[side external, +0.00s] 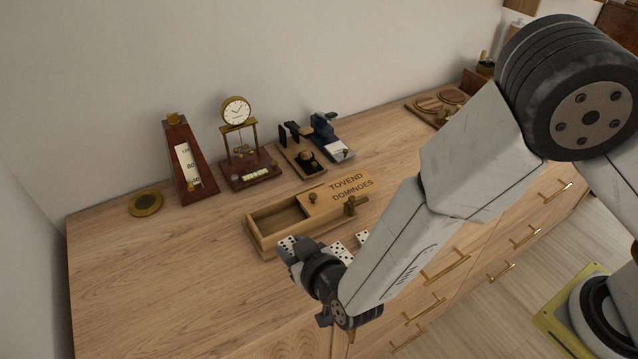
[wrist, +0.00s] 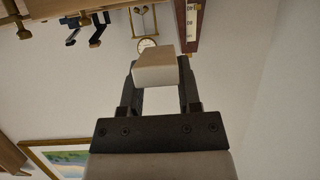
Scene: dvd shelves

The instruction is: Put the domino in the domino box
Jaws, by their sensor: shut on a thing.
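The domino box (side external: 254,231) is a wooden tray on the dresser top. Its lid, marked TOVEND DOMINOES (side external: 345,187), is slid to the right, so the left part of the box is open and looks empty. My gripper (side external: 290,252) is at the front of the box's open left part in the side view. It is shut on a white domino (side external: 287,242) with black pips. The wrist view shows the domino's plain pale faces (wrist: 155,72) between the two dark fingers. The exact gap between the domino and the box's front wall is unclear.
More dominoes (side external: 341,253) lie in front of the box, partly hidden by my arm. Behind it stand a metronome (side external: 188,165), a gold clock (side external: 236,112) and a dark blue device (side external: 328,135). A brass disc (side external: 145,204) lies at left. The left front of the top is clear.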

